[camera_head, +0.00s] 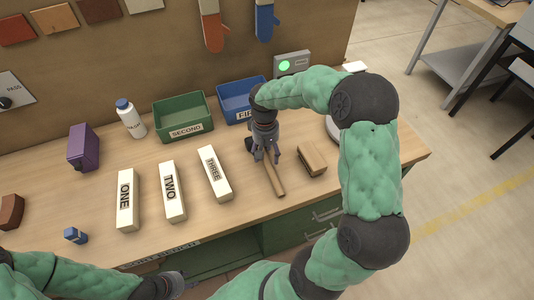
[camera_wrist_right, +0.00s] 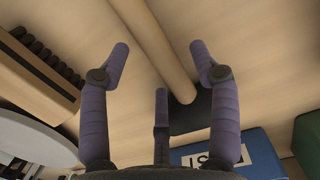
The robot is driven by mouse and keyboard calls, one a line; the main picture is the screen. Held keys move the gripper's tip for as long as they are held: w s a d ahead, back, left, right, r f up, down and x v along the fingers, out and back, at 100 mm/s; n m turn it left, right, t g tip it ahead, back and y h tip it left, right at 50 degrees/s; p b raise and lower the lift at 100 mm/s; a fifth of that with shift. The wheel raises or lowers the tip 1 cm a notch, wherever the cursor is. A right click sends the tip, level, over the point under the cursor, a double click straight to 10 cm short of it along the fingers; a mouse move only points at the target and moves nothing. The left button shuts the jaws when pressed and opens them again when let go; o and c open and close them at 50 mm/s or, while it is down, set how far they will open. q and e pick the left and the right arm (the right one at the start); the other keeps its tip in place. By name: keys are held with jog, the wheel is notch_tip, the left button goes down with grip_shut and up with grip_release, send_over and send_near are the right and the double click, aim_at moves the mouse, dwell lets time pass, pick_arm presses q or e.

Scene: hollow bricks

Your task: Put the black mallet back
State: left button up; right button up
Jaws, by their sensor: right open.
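The black mallet lies on the wooden bench. In the head view its wooden handle (camera_head: 274,180) points toward the front edge and its dark head (camera_head: 249,144) is partly hidden behind my right gripper (camera_head: 267,153). In the right wrist view the handle (camera_wrist_right: 160,40) runs between the spread fingers of the right gripper (camera_wrist_right: 159,48), and the black head (camera_wrist_right: 190,112) lies nearer the palm. The right gripper is open over the mallet; no finger is clearly closed on it. My left gripper (camera_head: 174,284) is low at the front of the bench, its fingers hard to make out.
A brush (camera_head: 312,158) lies just right of the mallet. Green (camera_head: 182,117) and blue (camera_head: 236,97) bins stand behind. Long white blocks ONE (camera_head: 128,200), TWO (camera_head: 172,191) and THREE (camera_head: 214,173) lie to the left. A bottle (camera_head: 130,119) and purple object (camera_head: 83,147) are farther left.

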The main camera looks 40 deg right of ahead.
notch_tip(320, 180, up, 12)
jog(key=w, duration=0.1)
jog(key=shift+w+d+f, duration=0.15)
jog(key=shift+d+f, duration=0.05)
jog(key=shift+f, duration=0.05)
